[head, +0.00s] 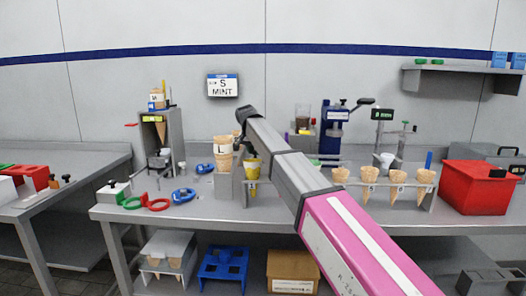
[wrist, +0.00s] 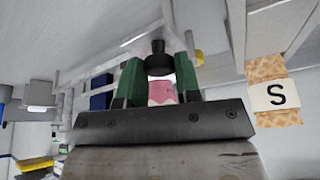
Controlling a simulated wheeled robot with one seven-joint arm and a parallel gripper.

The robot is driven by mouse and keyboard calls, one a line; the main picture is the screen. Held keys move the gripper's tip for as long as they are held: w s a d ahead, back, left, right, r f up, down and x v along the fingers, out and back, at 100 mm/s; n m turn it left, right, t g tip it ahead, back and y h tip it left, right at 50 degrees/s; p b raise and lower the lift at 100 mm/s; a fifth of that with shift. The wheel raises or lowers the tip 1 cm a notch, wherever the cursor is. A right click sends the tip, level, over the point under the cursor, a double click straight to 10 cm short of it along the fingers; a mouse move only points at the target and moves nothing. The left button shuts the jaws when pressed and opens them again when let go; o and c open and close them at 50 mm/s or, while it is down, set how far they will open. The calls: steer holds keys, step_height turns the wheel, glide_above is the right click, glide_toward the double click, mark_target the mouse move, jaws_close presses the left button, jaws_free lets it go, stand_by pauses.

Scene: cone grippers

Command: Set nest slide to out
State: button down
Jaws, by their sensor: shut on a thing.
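In the wrist view my gripper (wrist: 158,68) has two green fingers closed on a black round knob (wrist: 157,48). The knob sits at the fingertips. A pink piece (wrist: 161,92) shows between the fingers, and I cannot tell what it belongs to. I take the knob to be the nest slide's handle, but the slide itself and its position cannot be made out.
A cone with an S label (wrist: 278,95) is close right of my gripper in the wrist view. In the head view stacked cones (head: 223,150) stand left of my arm, and a rack of cones (head: 370,178) and a red bin (head: 478,187) stand right.

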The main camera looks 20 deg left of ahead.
steer(key=shift+a, duration=0.25)
steer(key=c, duration=0.8)
jaws_free()
steer(key=shift+s, duration=0.1)
steer(key=shift+d, duration=0.1)
